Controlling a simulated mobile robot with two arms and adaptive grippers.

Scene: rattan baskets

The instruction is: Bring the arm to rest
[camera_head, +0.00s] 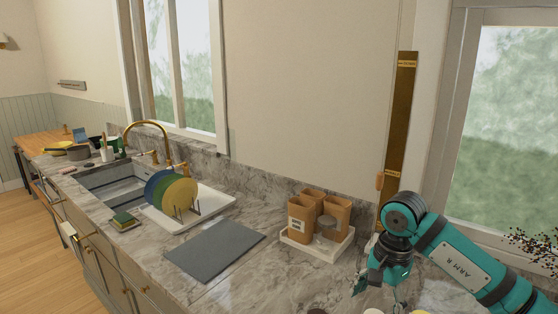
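My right arm, teal and black, comes in from the right edge and bends down over the counter. My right gripper (379,296) points down near the bottom edge, in front of the white tray with the brown containers. Its fingertips look spread apart, and I see nothing held between them. My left arm and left gripper are not in view.
A white tray (338,251) with brown containers (300,224) stands left of my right gripper. A grey mat (215,250), a dish rack with plates (171,194) and a sink (110,182) lie further left on the marble counter. Partly cut-off small items sit at the bottom edge.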

